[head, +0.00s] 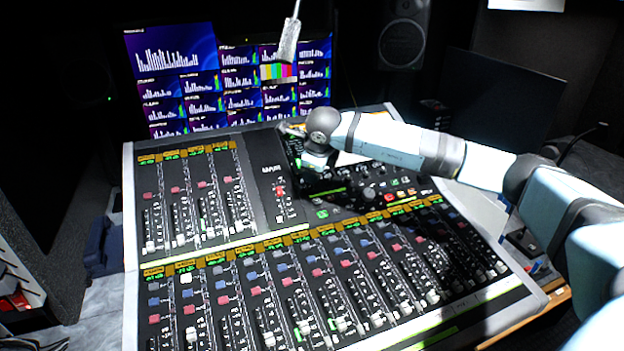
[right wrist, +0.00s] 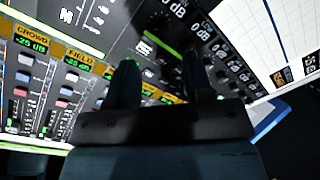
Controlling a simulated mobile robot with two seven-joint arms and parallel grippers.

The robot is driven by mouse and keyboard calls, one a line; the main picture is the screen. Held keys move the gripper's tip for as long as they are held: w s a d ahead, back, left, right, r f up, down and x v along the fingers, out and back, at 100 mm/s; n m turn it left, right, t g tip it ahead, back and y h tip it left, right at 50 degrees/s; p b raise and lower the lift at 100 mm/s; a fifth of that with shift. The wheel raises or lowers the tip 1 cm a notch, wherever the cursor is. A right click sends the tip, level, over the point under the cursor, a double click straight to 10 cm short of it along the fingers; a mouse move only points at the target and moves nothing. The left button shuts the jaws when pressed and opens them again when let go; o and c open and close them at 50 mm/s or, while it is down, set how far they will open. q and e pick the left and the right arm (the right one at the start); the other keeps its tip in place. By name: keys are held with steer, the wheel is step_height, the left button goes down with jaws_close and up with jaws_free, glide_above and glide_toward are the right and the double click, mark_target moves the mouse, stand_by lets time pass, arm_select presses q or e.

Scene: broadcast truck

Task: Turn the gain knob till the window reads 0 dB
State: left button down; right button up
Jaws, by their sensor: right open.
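The mixing console (head: 265,246) fills the middle of the head view. My right arm reaches over its upper middle section, and the gripper there is hard to make out. In the right wrist view, my right gripper (right wrist: 158,75) is open, its two dark fingers apart with nothing seen held. Past the fingertips is the dark console panel, with a partly cut-off dB readout (right wrist: 173,8) at the top edge and a dark round shape, perhaps the gain knob (right wrist: 160,24), just below it. I cannot tell whether the fingers touch anything. My left gripper is out of view.
Small knobs (right wrist: 205,35) line the panel to the right of the fingers. Labelled channel windows (right wrist: 32,38) and faders lie to the left.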

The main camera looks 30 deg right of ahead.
steer(key=v, duration=0.6)
steer(key=shift+f, duration=0.15)
stand_by(0.3)
